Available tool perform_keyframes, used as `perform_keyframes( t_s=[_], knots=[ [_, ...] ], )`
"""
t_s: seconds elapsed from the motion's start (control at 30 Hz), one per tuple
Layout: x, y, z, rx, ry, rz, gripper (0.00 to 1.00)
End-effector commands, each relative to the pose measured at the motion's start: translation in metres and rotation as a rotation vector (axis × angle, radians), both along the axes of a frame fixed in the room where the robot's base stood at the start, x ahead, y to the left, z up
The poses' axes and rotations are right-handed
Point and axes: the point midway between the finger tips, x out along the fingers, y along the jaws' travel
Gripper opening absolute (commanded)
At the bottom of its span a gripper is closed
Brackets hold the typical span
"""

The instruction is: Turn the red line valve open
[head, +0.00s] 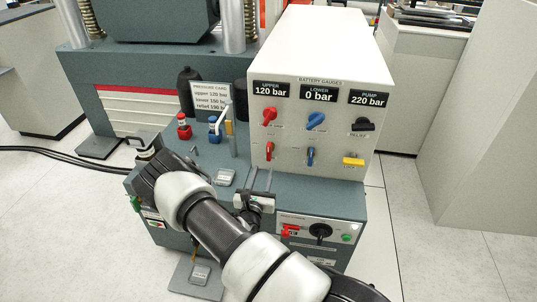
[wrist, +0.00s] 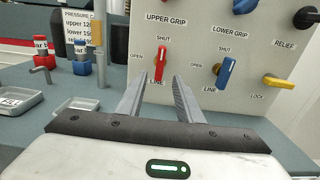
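The red line valve (wrist: 160,63) is a narrow red handle on the white panel under UPPER GRIP. Its handle stands upright, toward the SHUT mark above it; OPEN is marked to its left. It also shows in the head view (head: 269,152), below a larger red knob. My gripper (wrist: 160,77) is open and empty, with its two fingers pointing at the panel. In the wrist view the fingertips lie just below and to either side of the handle. In the head view my gripper (head: 261,178) is in front of the panel's lower left; contact cannot be told.
The blue line valve (wrist: 227,72) and yellow lock handle (wrist: 274,82) are to the right. A pressure card (head: 211,97) and red and blue couplings (head: 184,126) stand to the left. The gauges read upper 120, lower 0, pump 220 bar.

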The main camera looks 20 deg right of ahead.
Motion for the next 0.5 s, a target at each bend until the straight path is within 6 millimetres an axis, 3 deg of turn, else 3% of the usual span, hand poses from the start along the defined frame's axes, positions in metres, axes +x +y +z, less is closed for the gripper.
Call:
perform_keyframes(
  t_s=[0.3,0.5],
  knots=[
    [0.059,-0.041,-0.002,0.001,-0.003,-0.003,0.33],
    [0.086,-0.060,-0.001,0.000,-0.001,-0.003,0.33]
  ],
)
